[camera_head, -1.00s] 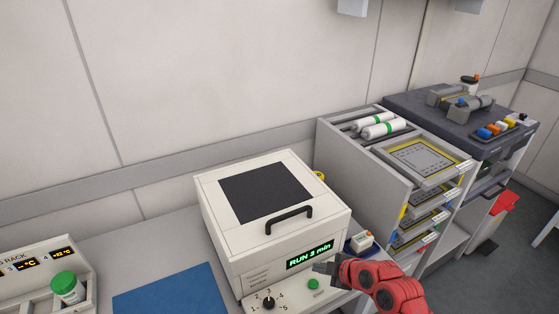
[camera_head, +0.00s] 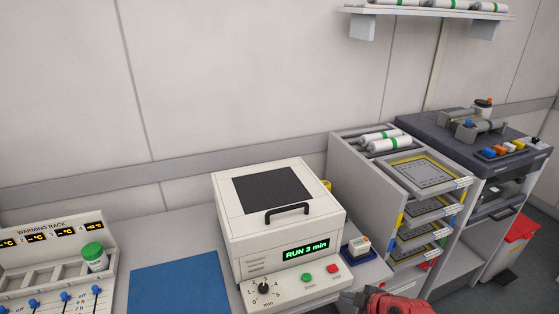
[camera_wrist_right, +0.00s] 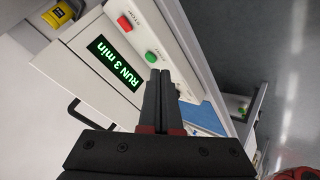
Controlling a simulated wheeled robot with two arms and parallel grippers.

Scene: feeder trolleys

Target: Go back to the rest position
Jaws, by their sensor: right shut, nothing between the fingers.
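My right gripper (camera_head: 352,296) is at the bottom edge of the head view, below and to the right of the white machine's front. In the right wrist view its dark fingers (camera_wrist_right: 160,85) are together with nothing between them, pointing toward the machine's green button. The white machine (camera_head: 240,230) has a closed lid with a black handle, and its display (camera_head: 306,250) reads "RUN 3 min". The display also shows in the right wrist view (camera_wrist_right: 115,62). My left gripper is not in view.
A blue mat (camera_head: 178,284) lies beside the machine. A tray cabinet (camera_head: 355,190) and a dark-topped trolley (camera_head: 415,124) stand at the right, with a red bin (camera_head: 522,230). A shelf (camera_head: 425,12) hangs above.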

